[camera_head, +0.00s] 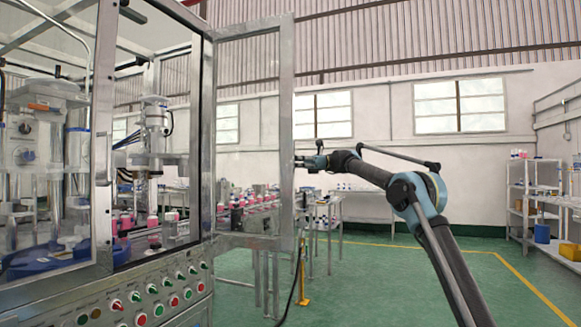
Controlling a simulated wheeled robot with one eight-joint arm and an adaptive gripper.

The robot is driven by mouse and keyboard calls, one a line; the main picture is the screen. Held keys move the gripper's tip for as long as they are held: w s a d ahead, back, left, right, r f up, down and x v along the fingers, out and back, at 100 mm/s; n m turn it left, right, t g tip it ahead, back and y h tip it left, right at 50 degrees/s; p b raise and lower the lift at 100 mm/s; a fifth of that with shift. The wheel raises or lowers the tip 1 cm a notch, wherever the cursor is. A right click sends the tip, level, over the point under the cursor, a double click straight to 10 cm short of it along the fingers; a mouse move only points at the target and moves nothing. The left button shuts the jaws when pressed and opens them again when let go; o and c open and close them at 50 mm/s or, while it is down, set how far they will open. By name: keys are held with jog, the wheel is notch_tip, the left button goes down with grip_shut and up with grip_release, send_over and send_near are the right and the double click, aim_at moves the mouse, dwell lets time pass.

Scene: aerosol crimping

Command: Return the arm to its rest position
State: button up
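My arm comes up from the lower right, bends at a blue-grey elbow, and reaches left to my gripper (302,162). The gripper is at the outer edge of the machine's glass door (285,130), which stands swung open. In this view the fingertips overlap or lie right beside the metal door frame, about halfway up. The gripper is small here, so I cannot tell whether it touches the door or whether its fingers are open or shut. I see no object clearly held in it.
The crimping machine (205,130) fills the left, with a button panel (150,303) below. Pink-filled containers (262,204) line a conveyor behind the door. A table (360,194) stands behind my arm, and shelves (530,190) at right. Green floor (385,285) is open in the middle.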

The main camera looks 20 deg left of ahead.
jog(key=w+d+f+t+y, duration=0.1)
jog(key=w+d+f+t, duration=0.2)
jog(key=d, duration=0.2)
jog(key=s+d+f+n+t+h, duration=0.1)
jog(key=s+d+f+t, duration=0.3)
jog(key=d, duration=0.4)
jog(key=s+d+f+t+h, duration=0.1)
jog(key=s+d+f, duration=0.3)
jog(key=d, duration=0.5)
jog(key=s+d+f+n+t+h, duration=0.1)
jog(key=s+d+f+t, duration=0.2)
jog(key=d+f, duration=0.4)
jog(key=s+d+f+n+t+h, duration=0.1)
jog(key=s+d+f+t+h, duration=0.1)
jog(key=s+d+f, duration=0.6)
jog(key=s+d+f+n+t+h, duration=0.2)
jog(key=s+d+f, duration=0.6)
jog(key=d+f, duration=0.5)
jog(key=s+d+f+n+t+h, duration=0.2)
jog(key=s+d+f+h, duration=0.2)
jog(key=s+d+f, duration=0.4)
notch_tip(320, 180, down, 7)
jog(key=d, duration=0.3)
jog(key=shift+r, duration=0.2)
jog(key=shift+a, duration=0.2)
